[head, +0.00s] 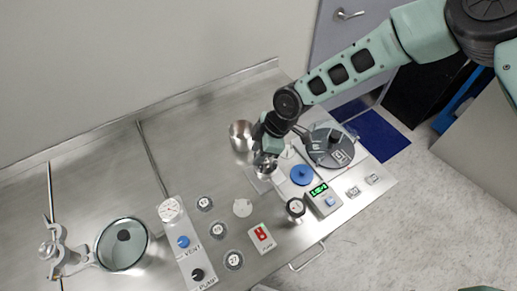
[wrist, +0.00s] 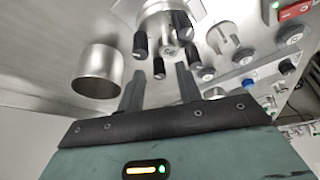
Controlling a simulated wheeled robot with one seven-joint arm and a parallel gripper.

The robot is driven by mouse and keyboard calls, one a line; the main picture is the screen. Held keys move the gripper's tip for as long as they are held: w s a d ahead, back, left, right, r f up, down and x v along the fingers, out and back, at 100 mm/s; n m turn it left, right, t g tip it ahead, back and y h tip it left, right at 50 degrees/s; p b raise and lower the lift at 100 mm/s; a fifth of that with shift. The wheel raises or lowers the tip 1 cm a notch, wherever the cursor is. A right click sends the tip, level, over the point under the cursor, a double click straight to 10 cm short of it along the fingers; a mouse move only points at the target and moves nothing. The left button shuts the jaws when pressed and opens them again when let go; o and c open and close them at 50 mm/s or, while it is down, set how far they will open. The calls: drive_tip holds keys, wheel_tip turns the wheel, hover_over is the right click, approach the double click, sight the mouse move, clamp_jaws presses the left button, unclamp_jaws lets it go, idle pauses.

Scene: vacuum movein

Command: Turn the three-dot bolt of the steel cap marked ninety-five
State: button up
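A round steel cap (wrist: 165,25) with several black upright bolts around it is at the top middle of the wrist view. Dot marks on the bolts cannot be made out. My gripper (wrist: 160,76) is open, its two dark fingers apart; one black bolt (wrist: 158,68) appears between the fingertips, and I cannot tell whether they touch it. In the head view my gripper (head: 266,162) is low over the bench, and a shiny steel part shows just under it, mostly hidden.
A steel cup (head: 241,132) stands left of my gripper, also in the wrist view (wrist: 97,72). A dark round lid (head: 322,158), blue disc (head: 302,175), and green display box (head: 324,199) are to the right.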

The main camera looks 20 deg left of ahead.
clamp_jaws()
